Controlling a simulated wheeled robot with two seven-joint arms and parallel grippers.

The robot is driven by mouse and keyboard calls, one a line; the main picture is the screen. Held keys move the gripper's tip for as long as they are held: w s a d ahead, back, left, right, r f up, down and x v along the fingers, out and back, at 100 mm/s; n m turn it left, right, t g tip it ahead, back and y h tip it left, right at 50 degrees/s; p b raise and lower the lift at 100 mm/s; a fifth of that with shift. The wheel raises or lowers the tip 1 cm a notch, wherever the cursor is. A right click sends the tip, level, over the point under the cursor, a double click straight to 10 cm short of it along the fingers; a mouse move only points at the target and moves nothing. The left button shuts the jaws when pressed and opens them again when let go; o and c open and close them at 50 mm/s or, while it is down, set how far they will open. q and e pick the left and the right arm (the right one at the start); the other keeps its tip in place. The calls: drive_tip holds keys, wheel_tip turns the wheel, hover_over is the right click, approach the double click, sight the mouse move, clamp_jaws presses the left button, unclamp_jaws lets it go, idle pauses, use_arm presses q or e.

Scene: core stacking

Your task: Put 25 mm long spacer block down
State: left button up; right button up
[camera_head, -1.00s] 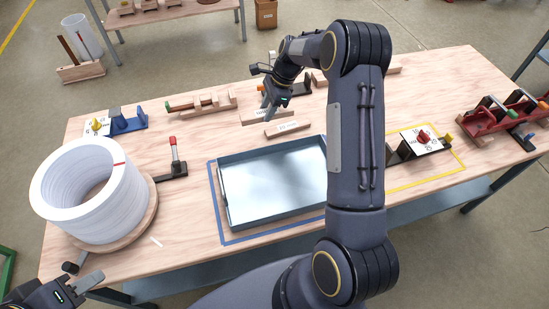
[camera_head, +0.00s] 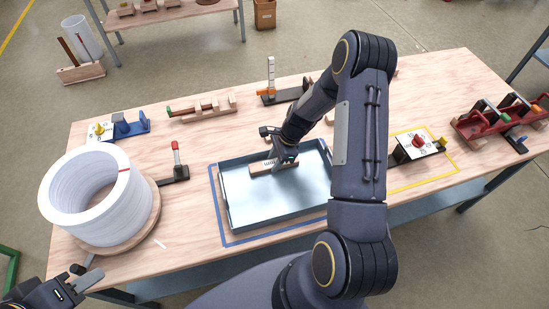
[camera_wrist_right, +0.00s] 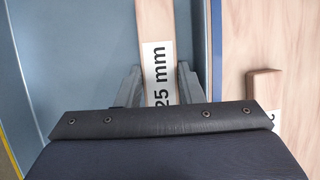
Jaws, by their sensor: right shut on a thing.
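The 25 mm spacer block (camera_head: 262,167) is a long pale wooden bar with a printed label. My right gripper (camera_head: 284,162) is shut on it, inside the outline of the blue-grey metal tray (camera_head: 240,215), near its back part. In the right wrist view the block (camera_wrist_right: 156,35) lies between the two fingers (camera_wrist_right: 158,75), its "25 mm" label facing up. I cannot tell whether it touches the tray floor. My left gripper (camera_head: 82,276) is at the lower left, its fingers apart and empty, away from the tray.
A stack of white rings (camera_head: 95,200) stands left of the tray, with a red-tipped toggle clamp (camera_head: 175,165) between. A dark fixture (camera_head: 415,148) is to the right. A gauge stand (camera_head: 272,85) and a wooden rack (camera_head: 205,108) stand behind. The front tray floor is clear.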

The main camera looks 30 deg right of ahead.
drive_tip(key=o, duration=0.7)
drive_tip(key=shift+o, duration=0.2)
